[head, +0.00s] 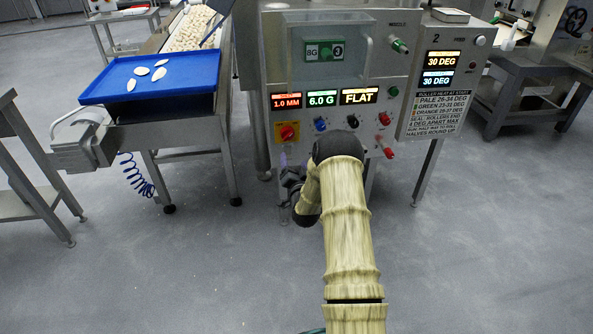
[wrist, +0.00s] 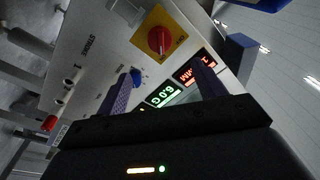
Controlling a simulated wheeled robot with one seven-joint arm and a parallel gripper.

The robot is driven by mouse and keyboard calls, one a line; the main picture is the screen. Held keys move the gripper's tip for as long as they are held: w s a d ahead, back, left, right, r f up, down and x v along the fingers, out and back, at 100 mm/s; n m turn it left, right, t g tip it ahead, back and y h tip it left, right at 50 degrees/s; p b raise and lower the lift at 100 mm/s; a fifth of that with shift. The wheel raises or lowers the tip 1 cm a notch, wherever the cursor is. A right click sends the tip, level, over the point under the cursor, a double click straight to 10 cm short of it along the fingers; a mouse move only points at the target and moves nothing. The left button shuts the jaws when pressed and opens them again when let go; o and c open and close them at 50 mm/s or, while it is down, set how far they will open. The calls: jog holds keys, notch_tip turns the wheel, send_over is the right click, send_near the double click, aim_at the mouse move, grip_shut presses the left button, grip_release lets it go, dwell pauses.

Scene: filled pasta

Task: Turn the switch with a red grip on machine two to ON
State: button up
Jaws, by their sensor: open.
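The switch with a red grip (head: 287,132) sits on a square yellow plate at the lower left of the machine's front panel (head: 340,82). In the wrist view the red grip (wrist: 159,41) shows beyond my fingertips, and the picture is turned on its side. My gripper (head: 285,164) is below the switch, partly hidden by my arm in the head view. In the wrist view my gripper (wrist: 165,78) has its two purple fingers wide apart, empty, and not touching the grip.
Right of the switch are a blue knob (head: 320,124), a black knob (head: 352,121), a red knob (head: 384,118) and a red-ended handle (head: 388,152). Displays (head: 322,98) sit above. A blue tray (head: 156,77) on a conveyor stands left. The floor in front is clear.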

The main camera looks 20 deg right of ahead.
jog(key=v, duration=0.4)
jog(key=shift+s+f+p, duration=0.1)
jog(key=shift+p, duration=0.2)
